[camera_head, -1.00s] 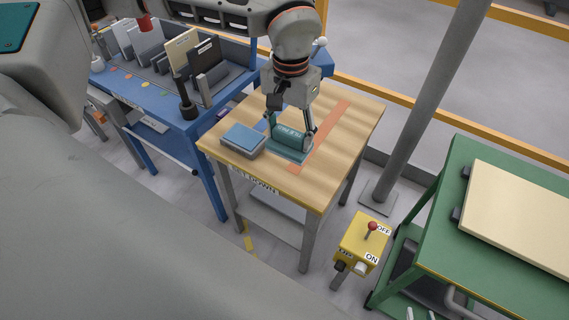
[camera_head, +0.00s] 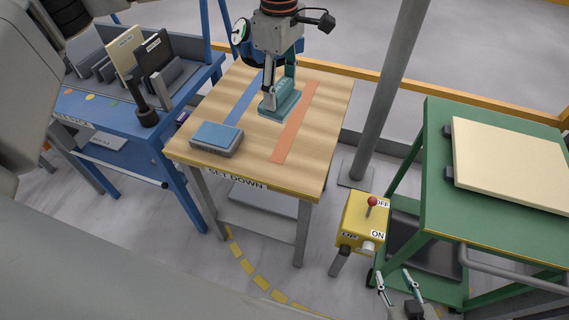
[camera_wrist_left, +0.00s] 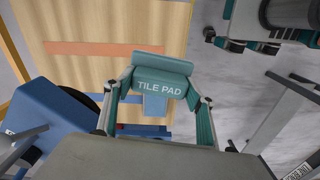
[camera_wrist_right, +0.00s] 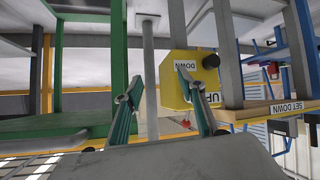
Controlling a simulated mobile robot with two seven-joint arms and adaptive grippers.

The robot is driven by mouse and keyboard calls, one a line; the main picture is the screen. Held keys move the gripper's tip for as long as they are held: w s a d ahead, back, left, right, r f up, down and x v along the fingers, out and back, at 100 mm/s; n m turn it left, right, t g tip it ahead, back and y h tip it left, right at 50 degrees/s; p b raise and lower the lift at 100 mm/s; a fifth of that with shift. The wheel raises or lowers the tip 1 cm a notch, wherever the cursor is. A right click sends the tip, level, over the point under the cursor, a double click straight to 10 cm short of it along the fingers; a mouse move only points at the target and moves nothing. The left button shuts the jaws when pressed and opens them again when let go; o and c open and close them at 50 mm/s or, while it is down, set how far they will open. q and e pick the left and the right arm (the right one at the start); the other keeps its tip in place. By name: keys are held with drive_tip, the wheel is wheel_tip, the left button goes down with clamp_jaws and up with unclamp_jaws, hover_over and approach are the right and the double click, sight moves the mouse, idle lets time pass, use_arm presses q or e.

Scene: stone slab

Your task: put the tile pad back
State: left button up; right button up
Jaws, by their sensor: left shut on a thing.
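The tile pad (camera_head: 281,103) is a teal block with a flat base, over the wooden table between the blue and orange strips. Its "TILE PAD" label shows in the left wrist view (camera_wrist_left: 161,87). My left gripper (camera_head: 279,86) is shut on the pad's upper part, one finger on each side. I cannot tell whether its base touches the table. My right gripper (camera_head: 394,276) is low at the front, beside the green table. It is open and empty in the right wrist view (camera_wrist_right: 158,80), with a yellow switch box beyond it.
A blue-topped grey block (camera_head: 216,138) lies on the wooden table (camera_head: 250,165), marked "SET DOWN". A blue bench (camera_head: 118,125) with upright plates in a rack stands left. A grey post (camera_head: 385,90), the yellow switch box (camera_head: 362,222) and a green table (camera_head: 440,215) stand right.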

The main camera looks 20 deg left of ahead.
use_arm(q)
drive_tip(key=shift+w+d+f+n, duration=0.25)
drive_tip(key=shift+d+n, duration=0.2)
drive_tip(key=shift+n, duration=0.25)
wheel_tip(320, 180, down, 20)
drive_tip(key=shift+r+b, duration=0.2)
drive_tip(key=shift+b, duration=0.1)
drive_tip(key=shift+f, duration=0.1)
drive_tip(key=o, duration=1.1)
wheel_tip(320, 180, up, 12)
drive_tip(key=shift+r, duration=0.15)
